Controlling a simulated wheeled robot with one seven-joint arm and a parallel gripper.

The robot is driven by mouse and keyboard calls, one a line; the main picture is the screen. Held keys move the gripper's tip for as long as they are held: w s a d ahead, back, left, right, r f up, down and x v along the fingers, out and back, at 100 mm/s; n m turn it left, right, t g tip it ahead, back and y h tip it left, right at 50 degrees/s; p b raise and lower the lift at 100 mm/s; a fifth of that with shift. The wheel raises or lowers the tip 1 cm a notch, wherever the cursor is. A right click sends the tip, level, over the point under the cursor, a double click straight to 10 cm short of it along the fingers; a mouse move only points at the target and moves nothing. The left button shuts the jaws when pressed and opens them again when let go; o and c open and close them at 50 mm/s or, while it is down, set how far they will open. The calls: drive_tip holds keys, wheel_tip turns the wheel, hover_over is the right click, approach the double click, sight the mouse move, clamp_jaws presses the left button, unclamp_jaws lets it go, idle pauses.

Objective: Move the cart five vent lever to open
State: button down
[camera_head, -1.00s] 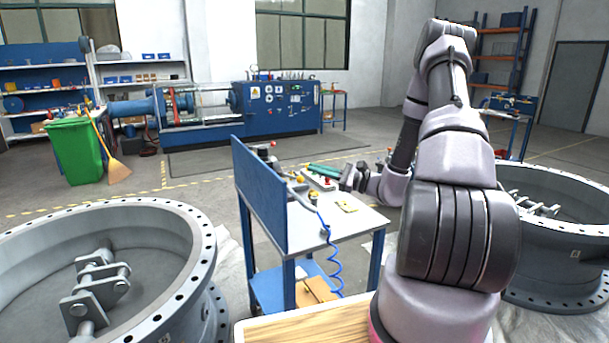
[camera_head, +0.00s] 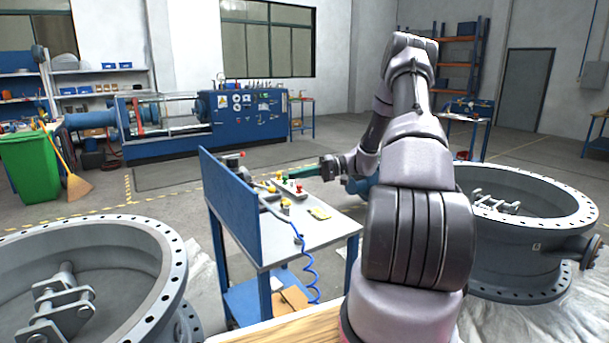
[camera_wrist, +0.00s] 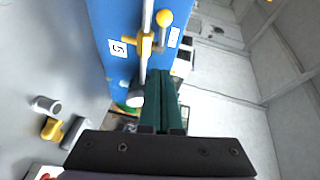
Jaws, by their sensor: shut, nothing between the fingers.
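Whether the lever is open or closed I cannot tell. My gripper (camera_wrist: 163,75) has dark green fingers pressed together and empty; their tips lie just below the valve in the picture, and contact is not clear. In the head view my gripper (camera_head: 288,175) is over the cart (camera_head: 232,205), to the right of its upright panel.
The cart top (camera_head: 325,232) carries several small fittings, a yellow item (camera_head: 320,213) and a coiled blue hose (camera_head: 308,265). Large flanged valve rings stand left (camera_head: 165,290) and right (camera_head: 500,245). A green bin (camera_head: 28,163) and blue machine (camera_head: 250,112) are behind; open floor lies between.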

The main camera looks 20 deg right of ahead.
sight(271, 187)
drive_tip(key=s+a+f, duration=0.1)
drive_tip(key=a, duration=0.7)
drive_tip(key=shift+f, duration=0.2)
drive_tip(key=shift+s, duration=0.1)
drive_tip(key=shift+s+a, duration=1.05)
drive_tip(key=shift+s, duration=0.2)
